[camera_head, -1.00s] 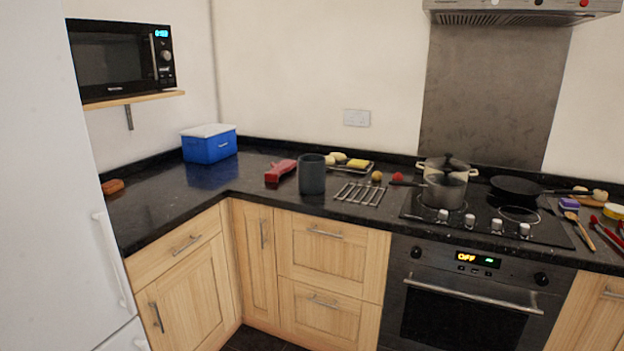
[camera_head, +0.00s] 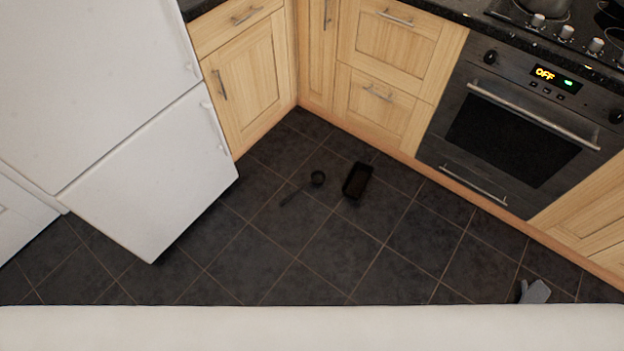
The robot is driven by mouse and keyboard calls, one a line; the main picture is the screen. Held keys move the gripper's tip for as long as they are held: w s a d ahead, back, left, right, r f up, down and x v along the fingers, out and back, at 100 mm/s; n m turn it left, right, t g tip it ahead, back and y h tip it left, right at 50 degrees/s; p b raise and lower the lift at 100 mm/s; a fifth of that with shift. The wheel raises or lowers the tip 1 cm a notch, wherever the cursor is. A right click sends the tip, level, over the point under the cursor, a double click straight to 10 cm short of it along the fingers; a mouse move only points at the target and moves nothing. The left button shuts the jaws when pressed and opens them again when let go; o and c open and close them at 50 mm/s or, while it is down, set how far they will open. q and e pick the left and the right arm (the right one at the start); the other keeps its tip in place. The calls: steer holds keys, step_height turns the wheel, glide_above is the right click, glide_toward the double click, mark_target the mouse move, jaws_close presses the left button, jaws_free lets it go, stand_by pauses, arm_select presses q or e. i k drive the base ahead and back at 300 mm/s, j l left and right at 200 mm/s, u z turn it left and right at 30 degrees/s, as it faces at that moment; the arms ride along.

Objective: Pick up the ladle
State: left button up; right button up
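A dark ladle (camera_head: 316,179) lies on the dark tiled floor near the middle of the head view. Its round bowl points to the upper right and its thin handle runs to the lower left. The handle is hard to make out against the tiles.
A black rectangular tray-like thing (camera_head: 357,181) lies on the floor just right of the ladle. The white fridge (camera_head: 150,170), wooden cabinets (camera_head: 250,85) and oven (camera_head: 520,130) border the open floor.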

mark_target(317, 177)
steer(key=i+j, duration=0.3)
steer(key=j, duration=0.15)
steer(key=i+j, duration=0.3)
steer(key=j, duration=0.15)
steer(key=i+j+z, duration=0.1)
steer(key=i+j, duration=0.2)
steer(key=j, duration=0.1)
